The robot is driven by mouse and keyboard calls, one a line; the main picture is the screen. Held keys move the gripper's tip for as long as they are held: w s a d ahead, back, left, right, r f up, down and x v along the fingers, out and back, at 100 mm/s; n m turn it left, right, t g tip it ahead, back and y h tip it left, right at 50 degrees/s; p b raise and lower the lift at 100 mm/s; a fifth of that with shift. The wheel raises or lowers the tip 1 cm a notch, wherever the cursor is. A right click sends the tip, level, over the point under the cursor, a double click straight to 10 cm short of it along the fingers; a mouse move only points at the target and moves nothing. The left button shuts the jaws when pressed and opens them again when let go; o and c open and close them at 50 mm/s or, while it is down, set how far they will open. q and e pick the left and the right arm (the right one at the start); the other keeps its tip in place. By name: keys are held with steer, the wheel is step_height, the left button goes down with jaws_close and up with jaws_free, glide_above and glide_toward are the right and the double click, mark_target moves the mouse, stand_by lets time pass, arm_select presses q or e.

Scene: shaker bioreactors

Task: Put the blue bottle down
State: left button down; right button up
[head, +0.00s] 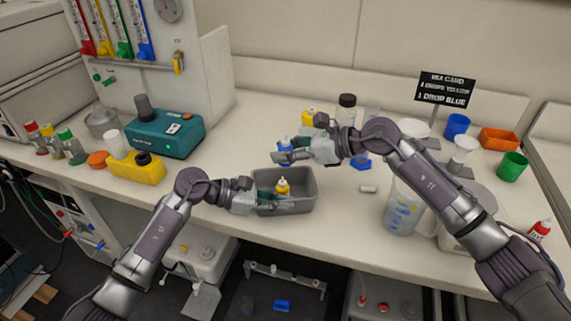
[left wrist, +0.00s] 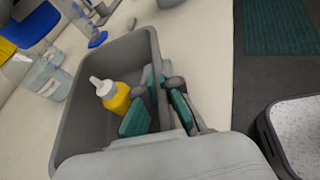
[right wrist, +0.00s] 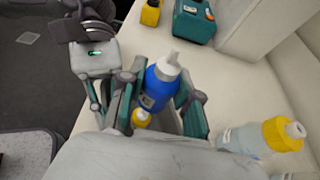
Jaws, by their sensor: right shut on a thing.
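The blue bottle (head: 285,146) with a white nozzle is held upright by my right gripper (head: 287,155), over the bench just behind the grey bin (head: 296,207). In the right wrist view the blue bottle (right wrist: 160,85) sits between the two fingers. A yellow bottle (head: 282,188) with a white tip stands inside the grey bin; it also shows in the left wrist view (left wrist: 115,96).
A black sign (head: 445,89) reads partly "DROP BLUE". A clear beaker (head: 402,208), a blue cup (head: 457,125), a green cup (head: 512,167) and an orange tray (head: 499,139) stand to the right. A teal device (head: 165,134) stands left.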

mark_target(285, 165)
steer(key=shift+f, duration=1.7)
steer(key=shift+f, duration=0.25)
steer(key=shift+f, duration=0.25)
steer(key=o, duration=1)
steer(key=shift+r, duration=0.2)
arm_select(q)
steer(key=c, duration=1.2)
jaws_free()
steer(key=shift+c, duration=0.2)
arm_select(e)
steer(key=v, duration=1.2)
steer(key=shift+r, duration=0.3)
